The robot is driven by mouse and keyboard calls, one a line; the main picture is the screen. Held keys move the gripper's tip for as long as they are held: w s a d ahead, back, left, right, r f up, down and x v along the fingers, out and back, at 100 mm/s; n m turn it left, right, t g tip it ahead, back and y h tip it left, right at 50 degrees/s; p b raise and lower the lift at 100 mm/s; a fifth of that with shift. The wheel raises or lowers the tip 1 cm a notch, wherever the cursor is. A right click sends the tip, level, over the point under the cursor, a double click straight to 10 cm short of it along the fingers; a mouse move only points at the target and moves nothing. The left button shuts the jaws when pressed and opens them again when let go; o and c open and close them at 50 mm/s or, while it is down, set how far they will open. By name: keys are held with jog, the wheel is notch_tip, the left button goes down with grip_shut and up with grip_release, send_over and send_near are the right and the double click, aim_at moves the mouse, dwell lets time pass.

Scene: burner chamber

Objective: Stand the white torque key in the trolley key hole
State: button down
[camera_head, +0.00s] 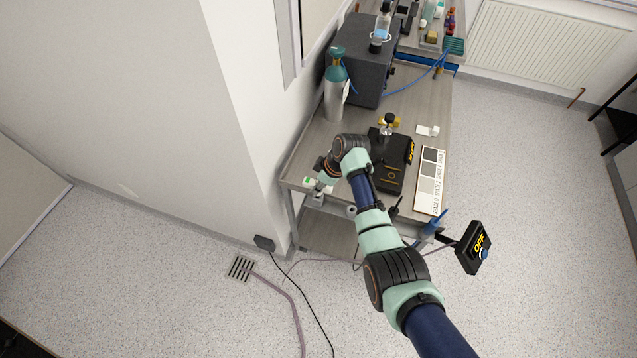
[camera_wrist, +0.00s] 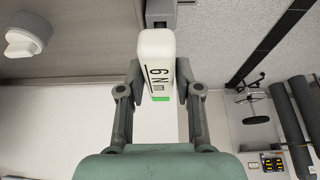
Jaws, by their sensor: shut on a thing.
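The white torque key (camera_wrist: 157,55), marked "6 Nm" with a green band, sits between the fingertips of my gripper (camera_wrist: 159,84) in the wrist view. My gripper is shut on it. A dark grey piece (camera_wrist: 160,9) lies at the key's far end; I cannot tell whether it is the key's shaft or a holder. In the head view, the white key with its green mark (camera_head: 311,183) shows at the left front corner of the trolley (camera_head: 405,105). My gripper there is partly hidden by my wrist. I cannot make out the key hole.
A black box (camera_head: 391,178) and a shade chart (camera_head: 430,180) lie on the trolley, right of my wrist. A grey-green cylinder (camera_head: 335,90) stands behind, by the wall. A black "OFF" box (camera_head: 473,247) is off the right front corner. A white knob (camera_wrist: 25,35) shows in the wrist view.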

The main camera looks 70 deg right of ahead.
jog(key=shift+f+b, duration=0.4)
jog(key=shift+f, duration=0.15)
jog(key=c, duration=0.7)
grip_release()
jog(key=v, duration=1.2)
jog(key=shift+a, duration=0.1)
